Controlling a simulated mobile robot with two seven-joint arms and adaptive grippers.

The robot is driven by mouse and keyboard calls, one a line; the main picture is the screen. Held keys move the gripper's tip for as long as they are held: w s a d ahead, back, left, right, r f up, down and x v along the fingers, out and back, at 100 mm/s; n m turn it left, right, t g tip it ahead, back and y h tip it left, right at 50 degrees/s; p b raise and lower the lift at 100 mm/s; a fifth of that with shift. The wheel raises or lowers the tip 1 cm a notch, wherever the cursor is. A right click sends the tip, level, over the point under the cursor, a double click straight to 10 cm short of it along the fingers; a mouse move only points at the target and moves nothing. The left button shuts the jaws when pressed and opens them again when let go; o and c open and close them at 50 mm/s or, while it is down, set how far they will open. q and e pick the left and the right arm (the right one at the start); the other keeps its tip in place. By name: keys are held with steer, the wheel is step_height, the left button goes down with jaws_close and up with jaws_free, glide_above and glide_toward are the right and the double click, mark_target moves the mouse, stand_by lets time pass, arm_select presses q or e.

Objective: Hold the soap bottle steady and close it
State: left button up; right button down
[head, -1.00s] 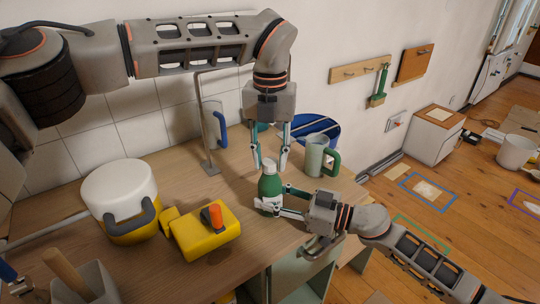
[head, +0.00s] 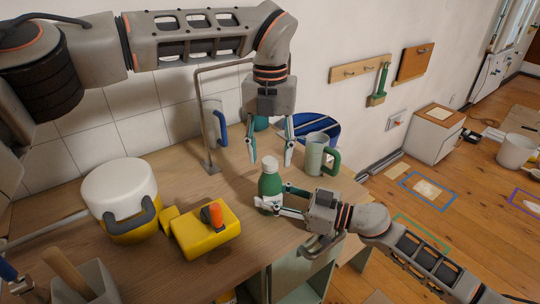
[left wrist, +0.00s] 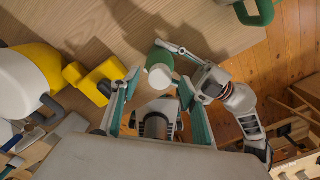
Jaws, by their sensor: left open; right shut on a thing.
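The soap bottle (head: 270,184) is green with a white cap (head: 270,164) on top and stands upright on the wooden counter in the head view. My right gripper (head: 272,200) is shut on its lower body from the right. My left gripper (head: 269,160) hangs above and just behind the bottle, pointing down, with its fingers open and apart. In the left wrist view the white cap (left wrist: 160,76) and green bottle (left wrist: 158,57) show from above, beyond the open fingers. Whether the cap is fully seated cannot be told.
A pale mug with a green handle (head: 316,154) and a blue basin (head: 318,127) stand behind right. A metal stand (head: 207,140) rises behind.

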arm_select(q)
step_height(320, 180, up, 11)
stand_by(0.3)
arm_select(e)
steer(key=c, duration=1.2)
jaws_free()
steer(key=v, duration=1.2)
steer(key=shift+s+d, duration=0.1)
